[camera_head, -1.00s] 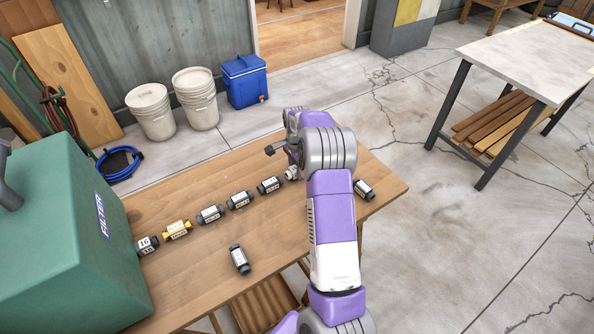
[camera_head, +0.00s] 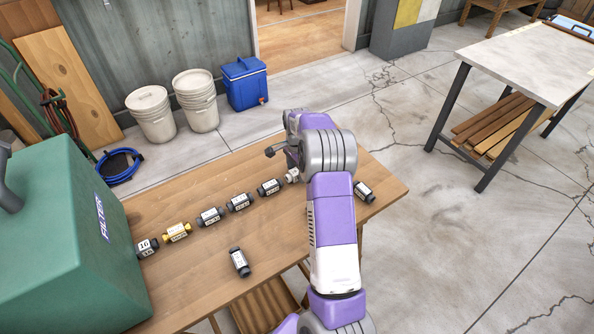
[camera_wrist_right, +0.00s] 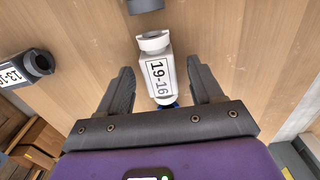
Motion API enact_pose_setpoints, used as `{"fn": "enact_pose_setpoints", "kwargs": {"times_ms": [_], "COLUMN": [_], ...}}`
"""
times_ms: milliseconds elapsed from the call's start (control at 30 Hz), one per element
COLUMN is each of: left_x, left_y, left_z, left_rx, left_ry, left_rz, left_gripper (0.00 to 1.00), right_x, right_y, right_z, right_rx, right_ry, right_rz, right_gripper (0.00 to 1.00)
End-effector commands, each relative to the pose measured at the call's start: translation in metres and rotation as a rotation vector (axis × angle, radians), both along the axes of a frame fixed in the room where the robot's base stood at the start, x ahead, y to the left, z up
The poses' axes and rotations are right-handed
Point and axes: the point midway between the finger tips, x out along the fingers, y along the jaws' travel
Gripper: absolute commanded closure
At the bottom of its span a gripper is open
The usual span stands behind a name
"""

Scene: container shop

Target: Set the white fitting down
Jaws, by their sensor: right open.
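The white fitting (camera_wrist_right: 158,75), labelled 19-16, lies on the wooden table (camera_head: 190,285) and appears to rest on it. Its near end shows a little blue. In the head view only a small part of the white fitting (camera_head: 292,175) shows, at the right end of the row beside my right arm. My right gripper (camera_wrist_right: 160,65) is open, one finger on each side of the fitting, with gaps visible on both sides. In the head view my own arm hides most of the gripper. My left gripper is not in view.
A dark fitting (camera_head: 270,187) is the white one's neighbour in a row with grey and yellow (camera_head: 177,232) fittings, leading to the green filter box (camera_head: 60,230). Loose fittings lie at the front (camera_head: 240,262) and right (camera_head: 364,191). The front middle of the table is mostly clear.

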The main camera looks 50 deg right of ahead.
Motion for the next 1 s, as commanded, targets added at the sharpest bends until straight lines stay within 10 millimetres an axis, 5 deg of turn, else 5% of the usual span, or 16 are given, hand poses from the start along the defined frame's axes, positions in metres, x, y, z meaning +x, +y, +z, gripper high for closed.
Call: {"fn": "enact_pose_setpoints", "kwargs": {"times_ms": [500,1000], "left_x": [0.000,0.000], "left_y": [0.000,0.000], "left_z": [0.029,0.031], "left_rx": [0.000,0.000], "left_ry": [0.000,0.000], "left_rz": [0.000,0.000], "left_gripper": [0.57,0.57], "right_x": [0.001,0.000], "right_y": [-0.001,0.000], "right_z": [0.102,0.114], "right_rx": [-0.002,-0.001], "right_ry": [-0.004,-0.001], "right_rz": [0.000,0.000], "right_gripper": [0.34,0.34]}}
